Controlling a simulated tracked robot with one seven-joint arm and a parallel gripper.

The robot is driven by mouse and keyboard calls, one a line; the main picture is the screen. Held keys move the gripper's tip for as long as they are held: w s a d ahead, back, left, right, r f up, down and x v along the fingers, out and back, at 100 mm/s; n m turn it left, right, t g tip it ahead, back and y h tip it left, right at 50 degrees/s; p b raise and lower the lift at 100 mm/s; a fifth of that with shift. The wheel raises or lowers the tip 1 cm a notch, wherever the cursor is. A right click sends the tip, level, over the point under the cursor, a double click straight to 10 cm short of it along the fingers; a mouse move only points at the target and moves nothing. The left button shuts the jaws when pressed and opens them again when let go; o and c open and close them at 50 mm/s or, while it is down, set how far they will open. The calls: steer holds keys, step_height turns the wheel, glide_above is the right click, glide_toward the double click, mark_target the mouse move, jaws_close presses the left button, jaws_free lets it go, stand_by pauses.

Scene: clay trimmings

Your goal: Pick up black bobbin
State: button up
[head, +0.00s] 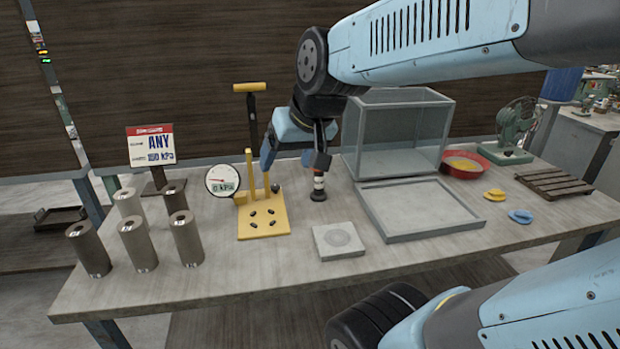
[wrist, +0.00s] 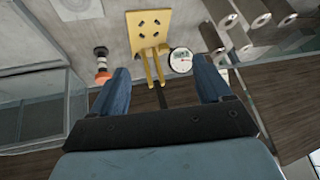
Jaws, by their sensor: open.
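I cannot tell for sure which thing is the black bobbin. A small upright piece (head: 318,188) with a black foot and a white band stands on the table; in the wrist view (wrist: 101,58) it also shows an orange part. A yellow stand (head: 263,228) with several small black ovals on its plate (wrist: 147,40) is to its left. My gripper (head: 287,163) is open with nothing seen between its blue fingers. In the wrist view the gripper (wrist: 161,68) spans the yellow posts, and the banded piece lies outside, by its left finger.
Several grey-brown cylinders (head: 137,247) stand at the left by a sign (head: 151,145). A gauge (head: 222,180) is beside the stand. A clear box (head: 397,135), a grey tray (head: 420,228) and a square slab (head: 338,252) are at the right. The front table strip is clear.

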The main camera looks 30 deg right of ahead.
steer(key=shift+o, duration=1.2)
steer(key=w+a+f+m, duration=0.1)
steer(key=w+f, duration=0.1)
steer(key=w, duration=0.3)
steer(key=w+f+m+t+y, duration=0.1)
steer(key=w+f, duration=0.1)
steer(key=w, duration=0.4)
steer(key=shift+w+a+m, duration=0.25)
steer(key=shift+a+m, duration=0.05)
steer(key=shift+a, duration=0.1)
steer(key=w+d+f+m+t+h, duration=0.25)
steer(key=w+f, duration=0.35)
steer(key=w, duration=0.3)
steer(key=m+g+h, duration=0.1)
steer(key=m+h, duration=0.6)
steer(key=h, duration=0.9)
glide_above(319, 180)
steer(key=a, duration=0.2)
step_height(319, 180, down, 10)
steer(key=r, duration=0.1)
steer(key=shift+n, duration=0.25)
steer(key=shift+x, duration=2.5)
steer(key=shift+f, duration=0.2)
steer(key=shift+c, duration=0.3)
